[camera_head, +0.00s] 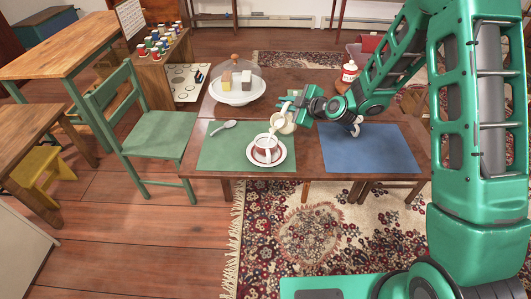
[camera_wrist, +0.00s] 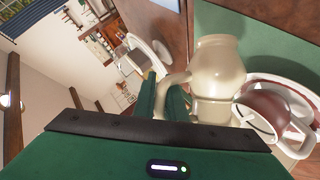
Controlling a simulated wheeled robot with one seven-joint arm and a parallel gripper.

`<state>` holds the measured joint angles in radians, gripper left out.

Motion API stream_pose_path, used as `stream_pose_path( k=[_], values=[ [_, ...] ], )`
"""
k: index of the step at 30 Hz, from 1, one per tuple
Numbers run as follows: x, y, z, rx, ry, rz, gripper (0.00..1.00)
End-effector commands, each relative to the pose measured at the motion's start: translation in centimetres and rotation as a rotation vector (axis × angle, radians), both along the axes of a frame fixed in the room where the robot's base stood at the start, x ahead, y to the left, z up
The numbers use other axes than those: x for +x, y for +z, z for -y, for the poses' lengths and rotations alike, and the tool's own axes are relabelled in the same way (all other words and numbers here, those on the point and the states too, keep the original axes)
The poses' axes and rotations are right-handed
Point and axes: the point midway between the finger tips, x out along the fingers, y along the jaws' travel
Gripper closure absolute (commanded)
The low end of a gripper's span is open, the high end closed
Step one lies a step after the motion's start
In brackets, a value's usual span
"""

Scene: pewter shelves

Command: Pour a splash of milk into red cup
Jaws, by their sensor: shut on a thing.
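A cream-coloured milk jug (camera_head: 282,121) is held tilted above the near left place setting, its mouth toward the cup. My gripper (camera_head: 298,108) is shut on the jug's handle. The jug (camera_wrist: 216,75) also fills the middle of the wrist view, with my green fingers (camera_wrist: 168,100) at its handle. The red cup (camera_head: 266,148) stands upright on a white saucer (camera_head: 284,158) with a red band, just below the jug. The cup (camera_wrist: 265,108) also shows at the right of the wrist view. I cannot tell clearly whether milk is flowing.
The saucer rests on a green placemat (camera_head: 215,153) with a spoon (camera_head: 223,127). A blue placemat (camera_head: 370,150) lies to the right. A glass-domed cake stand (camera_head: 238,95) and a red-and-white bottle (camera_head: 349,72) stand farther back. A green chair (camera_head: 160,135) is at the table's left.

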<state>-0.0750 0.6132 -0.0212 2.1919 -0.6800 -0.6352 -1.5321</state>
Motion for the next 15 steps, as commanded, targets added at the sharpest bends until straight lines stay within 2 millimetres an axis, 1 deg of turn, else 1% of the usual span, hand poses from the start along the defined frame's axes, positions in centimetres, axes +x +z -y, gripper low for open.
stream_pose_path(
  k=[15],
  values=[
    [-0.13, 0.49, -0.18, -0.030, 0.001, 0.033, 1.00]
  ],
)
